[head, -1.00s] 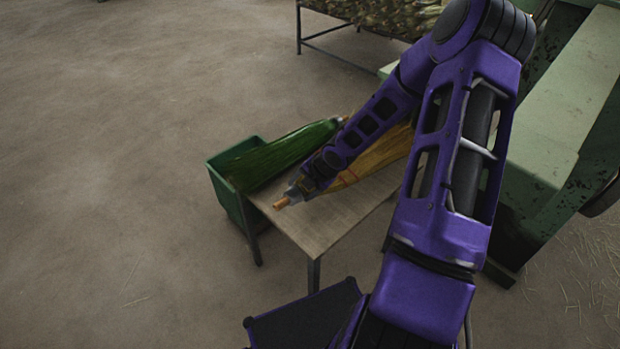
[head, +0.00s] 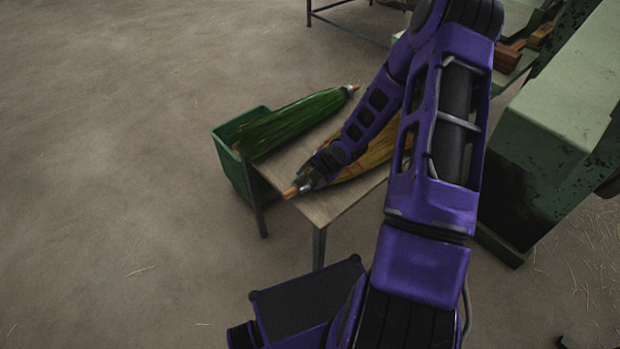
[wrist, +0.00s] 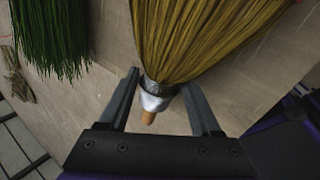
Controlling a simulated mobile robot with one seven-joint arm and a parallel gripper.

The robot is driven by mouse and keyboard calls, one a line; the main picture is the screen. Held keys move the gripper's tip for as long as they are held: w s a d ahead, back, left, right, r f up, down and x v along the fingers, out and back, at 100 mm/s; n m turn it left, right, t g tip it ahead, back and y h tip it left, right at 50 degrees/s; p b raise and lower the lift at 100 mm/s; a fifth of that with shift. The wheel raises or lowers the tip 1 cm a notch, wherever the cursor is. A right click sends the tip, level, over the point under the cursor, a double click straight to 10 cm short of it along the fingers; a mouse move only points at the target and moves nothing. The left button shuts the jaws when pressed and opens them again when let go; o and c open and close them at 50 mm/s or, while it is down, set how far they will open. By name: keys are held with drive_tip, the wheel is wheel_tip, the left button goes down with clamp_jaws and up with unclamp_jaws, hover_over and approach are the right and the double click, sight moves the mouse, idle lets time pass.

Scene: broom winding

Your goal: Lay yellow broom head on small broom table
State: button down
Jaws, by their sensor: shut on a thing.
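The yellow broom head (head: 375,153) has straw-coloured bristles, a metal collar and a short orange-brown tip. It is over the small broom table (head: 332,207), its tip toward the table's near left side. My gripper (head: 304,183) is shut on it at the collar. In the wrist view, the fingers of my gripper (wrist: 161,84) stand on either side of the collar, and the bristles of the yellow broom head (wrist: 205,38) fan out beyond. My arm hides part of the bristles in the head view. I cannot tell whether they touch the tabletop.
A green broom head (head: 290,122) lies on the table's far left part, beside the yellow one. A green bin (head: 234,172) is at the table's left edge. A large green machine (head: 560,125) stands to the right. The floor on the left is clear.

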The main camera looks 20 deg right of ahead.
drive_tip(key=shift+f, duration=0.2)
drive_tip(key=shift+c, duration=1.8)
unclamp_jaws()
drive_tip(key=p+v, duration=0.5)
drive_tip(key=v, duration=0.7)
drive_tip(key=shift+r, duration=0.25)
drive_tip(key=shift+a+f, duration=0.1)
